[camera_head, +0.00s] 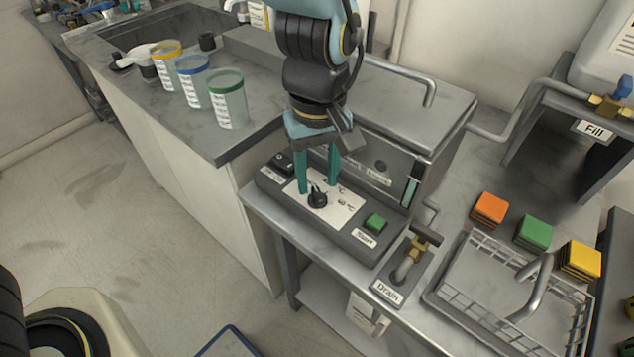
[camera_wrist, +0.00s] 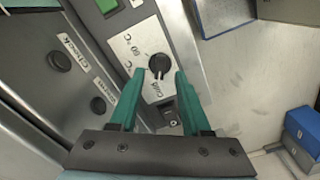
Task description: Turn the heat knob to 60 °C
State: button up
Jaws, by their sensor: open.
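The heat knob (camera_head: 317,199) is a small black dial on a white plate (camera_head: 340,210) with °C markings, on the front panel of a grey metal unit. In the wrist view the knob (camera_wrist: 159,63) sits just beyond and between the fingertips, with the 60 °C mark on the plate beside it. My gripper (camera_head: 318,190) points down over the plate with its two green fingers apart. In the wrist view my gripper (camera_wrist: 158,75) is open and empty. Whether a finger touches the knob cannot be told.
A green start button (camera_head: 376,221) and a black switch (camera_head: 284,162) flank the plate. A drain tap (camera_head: 413,255) and a wire basket (camera_head: 510,290) are to the right. Several capped cups stand on the counter at left, including a green-rimmed cup (camera_head: 228,100).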

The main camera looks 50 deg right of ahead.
aim_at(318, 197)
jog(key=shift+f, duration=1.35)
jog(key=shift+c, duration=0.3)
grip_shut()
